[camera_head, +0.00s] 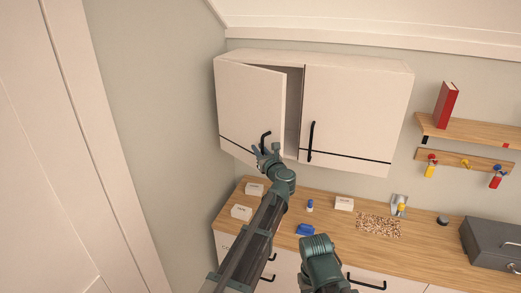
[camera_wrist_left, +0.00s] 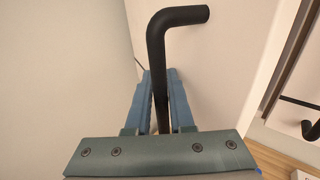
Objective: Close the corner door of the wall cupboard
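The wall cupboard (camera_head: 350,112) hangs on the back wall, against the side wall at left. Its corner door (camera_head: 248,100) is the left one and stands partly open, with a dark gap along its right edge. The black handle of the corner door (camera_head: 264,138) is near its lower right; it also shows large in the left wrist view (camera_wrist_left: 156,50). My left gripper (camera_head: 266,149) is at this handle. In the left wrist view its two blue fingers (camera_wrist_left: 160,95) lie close on either side of the bar, shut on it. My right gripper is not visible.
The right cupboard door (camera_head: 352,115) is shut, its handle (camera_head: 311,140) beside the gap. Below, a wooden counter (camera_head: 330,219) carries small boxes, a blue item and a grey case (camera_head: 490,243). A shelf (camera_head: 470,130) with a red book is at right. My other arm shows low in the middle.

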